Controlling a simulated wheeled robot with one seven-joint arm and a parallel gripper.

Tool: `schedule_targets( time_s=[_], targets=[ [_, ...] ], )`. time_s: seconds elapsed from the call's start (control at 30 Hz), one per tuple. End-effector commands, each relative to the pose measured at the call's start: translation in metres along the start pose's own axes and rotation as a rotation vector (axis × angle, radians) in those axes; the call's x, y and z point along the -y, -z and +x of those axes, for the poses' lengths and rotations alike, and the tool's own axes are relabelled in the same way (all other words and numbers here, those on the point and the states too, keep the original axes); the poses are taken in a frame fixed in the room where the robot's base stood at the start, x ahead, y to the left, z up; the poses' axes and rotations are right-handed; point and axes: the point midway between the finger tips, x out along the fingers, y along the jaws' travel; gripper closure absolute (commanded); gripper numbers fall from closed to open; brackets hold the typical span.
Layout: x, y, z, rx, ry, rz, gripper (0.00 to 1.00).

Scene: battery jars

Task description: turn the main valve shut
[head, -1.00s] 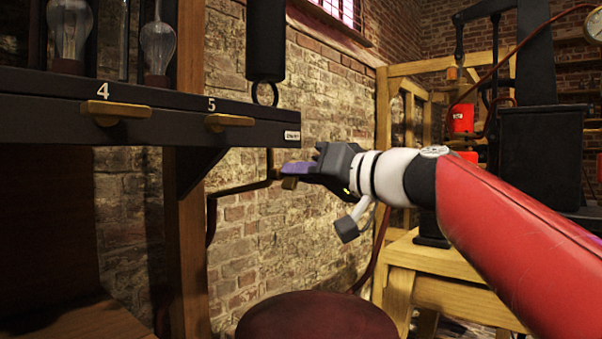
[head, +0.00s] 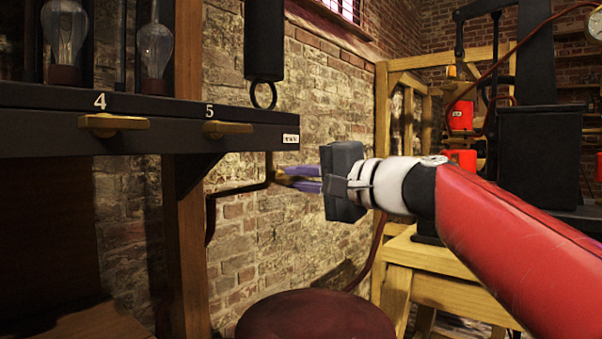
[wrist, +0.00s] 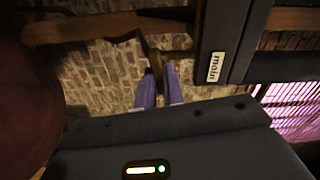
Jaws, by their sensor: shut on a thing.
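The main valve's small brass handle (head: 285,175) sits at the end of a dark bent pipe (head: 240,190), below the right end of the black shelf. A white label (head: 291,138) is on the shelf end above it; in the wrist view the label (wrist: 216,67) reads "main". My gripper (head: 297,179) reaches in from the right, its purple fingers shut on the brass handle. In the wrist view the fingers (wrist: 158,85) lie either side of the handle (wrist: 154,62), which is partly hidden. The exact angle of the handle is hard to tell.
The black shelf (head: 225,143) carries brass handles numbered 4 (head: 112,123) and 5 (head: 228,128), with glass jars above. A black cylinder with a ring (head: 264,94) hangs above the valve. A dark red round stool (head: 315,320) stands below. The brick wall is close behind.

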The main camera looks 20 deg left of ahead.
Motion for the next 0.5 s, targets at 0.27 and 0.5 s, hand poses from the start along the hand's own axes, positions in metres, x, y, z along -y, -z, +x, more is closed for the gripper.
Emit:
schedule_targets(
  time_s=[0.27,0.5],
  targets=[
    [-0.0009,0.0011,-0.0006,-0.003,-0.001,0.136,1.00],
    [-0.0018,0.0009,-0.0005,-0.003,-0.002,0.183,1.00]
  ],
)
